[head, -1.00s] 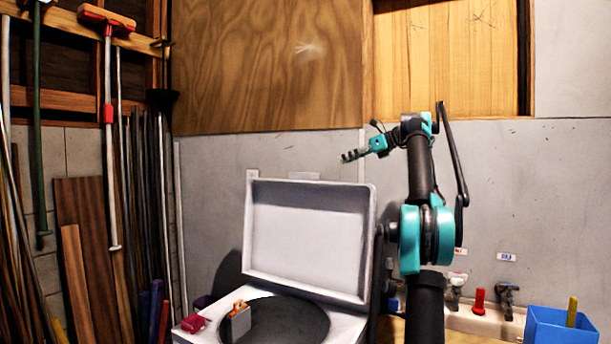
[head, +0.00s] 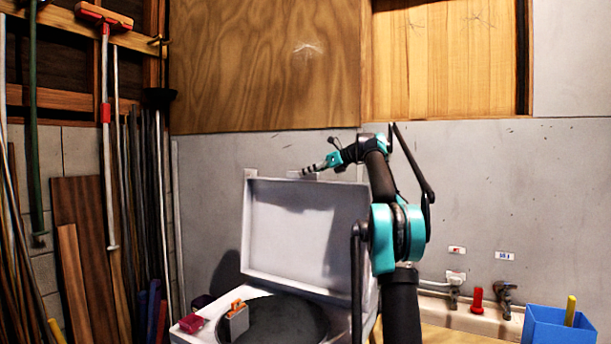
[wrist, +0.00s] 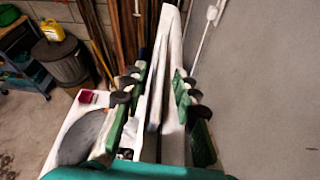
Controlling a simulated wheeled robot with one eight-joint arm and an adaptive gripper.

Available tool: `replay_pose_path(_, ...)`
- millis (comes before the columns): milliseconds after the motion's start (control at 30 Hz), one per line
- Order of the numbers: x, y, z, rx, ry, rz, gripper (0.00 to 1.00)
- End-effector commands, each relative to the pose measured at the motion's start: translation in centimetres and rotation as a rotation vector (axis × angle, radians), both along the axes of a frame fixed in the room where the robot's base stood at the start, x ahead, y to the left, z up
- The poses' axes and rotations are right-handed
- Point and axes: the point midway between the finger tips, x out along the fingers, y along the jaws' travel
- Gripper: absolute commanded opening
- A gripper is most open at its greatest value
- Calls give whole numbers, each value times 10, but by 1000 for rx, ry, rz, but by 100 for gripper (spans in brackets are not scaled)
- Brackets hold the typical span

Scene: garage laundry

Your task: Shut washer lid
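The white washer (head: 205,333) stands at the lower middle of the head view, its round dark opening (head: 285,322) showing. Its lid (head: 300,228) is raised, tilted near upright against the grey wall. My gripper (head: 308,170) is at the lid's top edge, toward its right half, with my arm reaching in from the right. In the wrist view my gripper (wrist: 160,88) has its fingers spread. The lid (wrist: 168,45) appears nearly edge-on between and beyond them. I cannot tell whether the fingers touch it. My arm hides the lid's right side in the head view.
A small red item (head: 191,323) and a grey box with an orange top (head: 237,322) rest on the washer's left side. A blue bin (head: 555,330) is at lower right. Long poles and boards lean at left. A yellow jug (wrist: 52,30) sits on a dark barrel.

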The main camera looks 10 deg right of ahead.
Motion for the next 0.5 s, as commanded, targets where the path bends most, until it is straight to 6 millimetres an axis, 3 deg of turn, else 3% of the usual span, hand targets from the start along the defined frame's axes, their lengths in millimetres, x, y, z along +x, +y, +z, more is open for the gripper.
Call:
replay_pose_path(467, 7, 10, -5, 0, 0, -1, 29)
replay_pose_path(500, 7, 10, -5, 0, 0, -1, 24)
